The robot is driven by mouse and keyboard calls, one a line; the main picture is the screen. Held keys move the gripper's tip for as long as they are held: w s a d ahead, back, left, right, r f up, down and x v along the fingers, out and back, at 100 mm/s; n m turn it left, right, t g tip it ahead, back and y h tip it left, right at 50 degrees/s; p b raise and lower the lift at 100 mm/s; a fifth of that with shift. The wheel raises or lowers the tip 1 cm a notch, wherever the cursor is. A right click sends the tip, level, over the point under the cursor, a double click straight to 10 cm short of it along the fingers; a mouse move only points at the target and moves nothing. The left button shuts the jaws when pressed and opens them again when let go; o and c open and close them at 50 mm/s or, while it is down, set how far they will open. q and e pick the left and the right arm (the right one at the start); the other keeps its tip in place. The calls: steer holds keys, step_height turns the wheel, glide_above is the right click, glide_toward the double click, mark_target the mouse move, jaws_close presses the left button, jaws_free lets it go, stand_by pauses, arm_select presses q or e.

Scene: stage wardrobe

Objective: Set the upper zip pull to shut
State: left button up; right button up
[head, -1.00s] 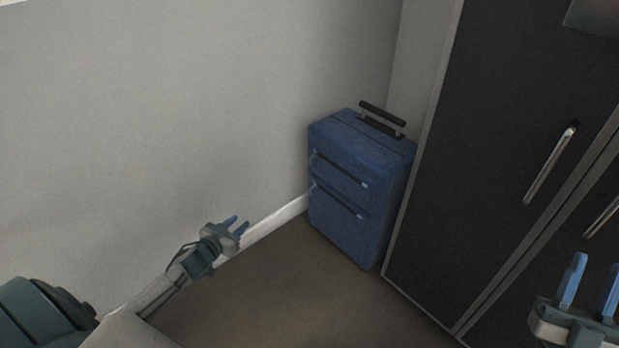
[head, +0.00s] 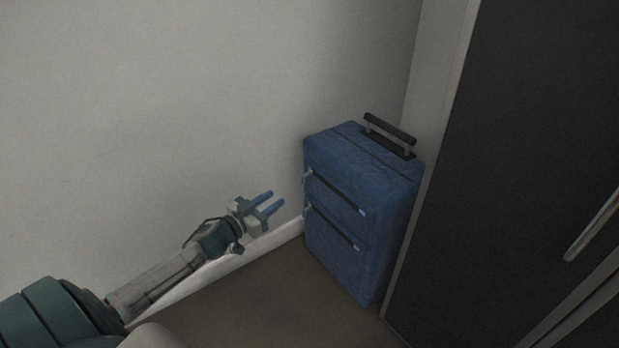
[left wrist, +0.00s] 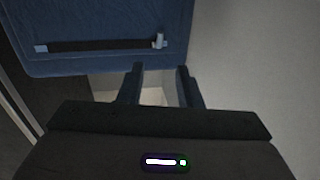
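The blue suitcase (head: 335,245) stands upright in the corner. The upper zip (head: 337,192) slants across its front face, with the small pale upper zip pull (head: 307,176) at its left end and a light tab (head: 362,212) at its right end. My left gripper (head: 276,201) is open and empty, left of the suitcase and apart from it. The left wrist view seems turned over; a zip pull (left wrist: 160,41), apparently the upper one, sits at the zip's right end there, beyond my open fingers (left wrist: 160,72). My right gripper is out of view.
A lower zip (head: 333,227) has its own pull (head: 307,210) at the left. A black handle (head: 389,129) rises from the suitcase top. The dark wardrobe (head: 500,150) stands close on the right; the wall (head: 180,120) is behind. Bare floor (head: 270,310) lies in front.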

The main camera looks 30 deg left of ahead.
arm_select(q)
steer(key=w+d+p, duration=0.2)
steer(key=w+p, duration=0.1)
steer(key=w, duration=0.7)
steer(key=shift+w, duration=0.35)
steer(key=shift+r, duration=0.1)
jaws_close()
